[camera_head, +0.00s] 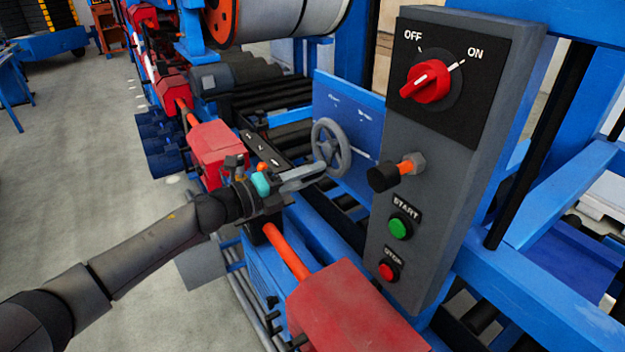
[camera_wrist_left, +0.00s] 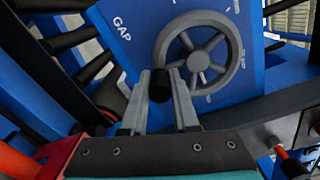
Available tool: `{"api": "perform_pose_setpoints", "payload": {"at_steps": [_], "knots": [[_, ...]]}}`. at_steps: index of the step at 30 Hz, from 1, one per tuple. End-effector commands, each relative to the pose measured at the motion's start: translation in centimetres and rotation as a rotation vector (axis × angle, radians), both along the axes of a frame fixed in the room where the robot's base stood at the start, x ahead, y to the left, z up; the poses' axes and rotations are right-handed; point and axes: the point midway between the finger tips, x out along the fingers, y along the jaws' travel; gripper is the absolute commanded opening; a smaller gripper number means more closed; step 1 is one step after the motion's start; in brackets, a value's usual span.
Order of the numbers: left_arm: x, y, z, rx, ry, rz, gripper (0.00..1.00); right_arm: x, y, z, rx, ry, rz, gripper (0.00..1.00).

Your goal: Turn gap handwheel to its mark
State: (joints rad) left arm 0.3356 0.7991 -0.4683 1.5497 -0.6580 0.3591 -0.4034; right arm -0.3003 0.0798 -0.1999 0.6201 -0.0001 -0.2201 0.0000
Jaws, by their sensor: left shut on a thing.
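The grey spoked gap handwheel (camera_head: 329,150) is mounted on a blue panel (camera_head: 362,148). In the left wrist view the handwheel (camera_wrist_left: 197,61) shows nearly face on, just beyond the fingers, with a white GAP label (camera_wrist_left: 122,28) to its left. White marks show on the panel around the rim, too small to read. My left gripper (camera_head: 316,172) reaches the wheel's lower edge. Its two fingers (camera_wrist_left: 160,76) are shut on the wheel's black handle knob (camera_wrist_left: 160,88), at the lower left of the rim. My right gripper is not in view.
A grey control box (camera_head: 440,190) stands close right of the wheel, with a red OFF/ON switch (camera_head: 430,82), a protruding black knob (camera_head: 383,178), and green (camera_head: 400,227) and red (camera_head: 388,270) buttons. Red housings (camera_head: 350,305) line the machine's near side. Open floor (camera_head: 100,180) lies left.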

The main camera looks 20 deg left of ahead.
Motion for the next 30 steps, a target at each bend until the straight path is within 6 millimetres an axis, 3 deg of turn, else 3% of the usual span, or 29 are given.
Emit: {"api": "perform_pose_setpoints", "payload": {"at_steps": [17, 18, 25, 30], "knots": [[0.21, 0.43, 0.03, 0.025, -0.017, 0.008, 0.0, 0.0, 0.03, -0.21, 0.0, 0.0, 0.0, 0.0], [0.22, 0.42, 0.03, 0.025, -0.017, 0.008, 0.33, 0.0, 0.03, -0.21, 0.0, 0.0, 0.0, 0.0], [0.16, 0.27, 0.07, 0.023, -0.017, 0.004, 0.58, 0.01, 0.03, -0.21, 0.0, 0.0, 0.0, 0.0], [0.14, 0.21, 0.09, 0.022, -0.017, 0.003, 0.58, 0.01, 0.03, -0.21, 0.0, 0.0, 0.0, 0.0]]}}
